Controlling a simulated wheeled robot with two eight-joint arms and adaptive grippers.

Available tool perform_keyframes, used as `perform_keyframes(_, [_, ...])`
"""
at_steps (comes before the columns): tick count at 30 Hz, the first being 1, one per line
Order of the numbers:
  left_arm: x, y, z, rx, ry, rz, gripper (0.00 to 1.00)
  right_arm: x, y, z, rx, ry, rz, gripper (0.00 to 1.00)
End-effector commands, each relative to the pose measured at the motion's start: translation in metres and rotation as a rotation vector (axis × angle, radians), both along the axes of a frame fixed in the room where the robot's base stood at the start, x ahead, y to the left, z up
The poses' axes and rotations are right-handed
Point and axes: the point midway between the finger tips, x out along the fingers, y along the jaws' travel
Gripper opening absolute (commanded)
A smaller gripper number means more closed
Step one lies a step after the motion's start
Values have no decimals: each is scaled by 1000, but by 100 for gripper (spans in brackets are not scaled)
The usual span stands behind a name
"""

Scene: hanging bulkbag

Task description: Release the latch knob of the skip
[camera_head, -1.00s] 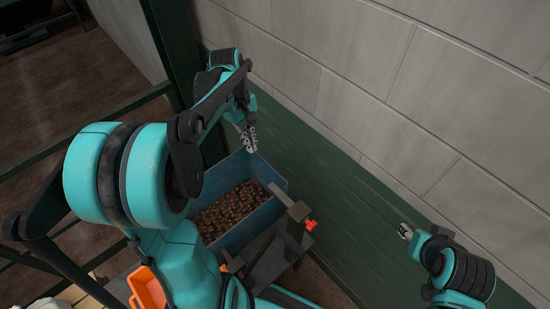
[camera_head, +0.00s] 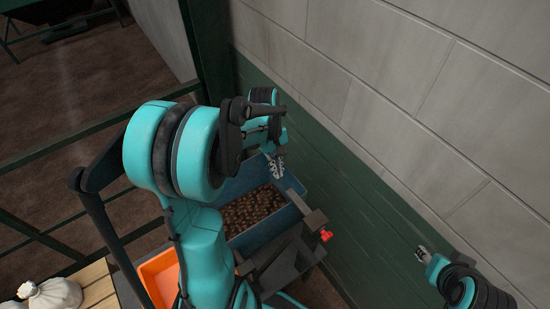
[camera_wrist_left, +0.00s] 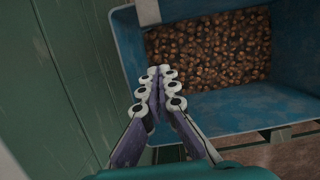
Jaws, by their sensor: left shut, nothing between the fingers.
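The blue skip (camera_head: 240,185), filled with brown lumps (camera_head: 252,210), stands against the green lower wall in the head view. The skip also shows in the left wrist view (camera_wrist_left: 300,50). A red knob (camera_head: 326,236) sits at the end of a grey bracket at the skip's right side; I take it for the latch knob. My left gripper (camera_head: 276,168) is shut and empty, above the skip's far edge and apart from the red knob. In the left wrist view its fingertips (camera_wrist_left: 157,85) meet in front of the skip's edge. My right gripper (camera_head: 422,253) is near the wall at the right; its fingers are too small to judge.
The pale block wall (camera_head: 400,80) with its green lower part runs along the right, close to both arms. A dark green post (camera_head: 205,50) and railings stand at the left. An orange bin (camera_head: 158,278) and a white sack (camera_head: 52,294) are at the lower left.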

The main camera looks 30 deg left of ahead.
Motion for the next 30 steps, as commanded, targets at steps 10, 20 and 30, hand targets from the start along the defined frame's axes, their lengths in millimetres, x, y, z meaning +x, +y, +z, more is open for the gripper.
perform_keyframes(10, [-15, -36, -7, 1, -1, -1, 0, 0, 0, 3, 0, 0, 0, 40])
perform_keyframes(20, [-16, -39, -8, 0, 0, 0, 0, 0, 0, 3, 0, 0, 0, 40])
perform_keyframes(30, [-32, -76, -8, -1, 0, -5, 0, 0, 0, -2, 0, 0, 0, 40])
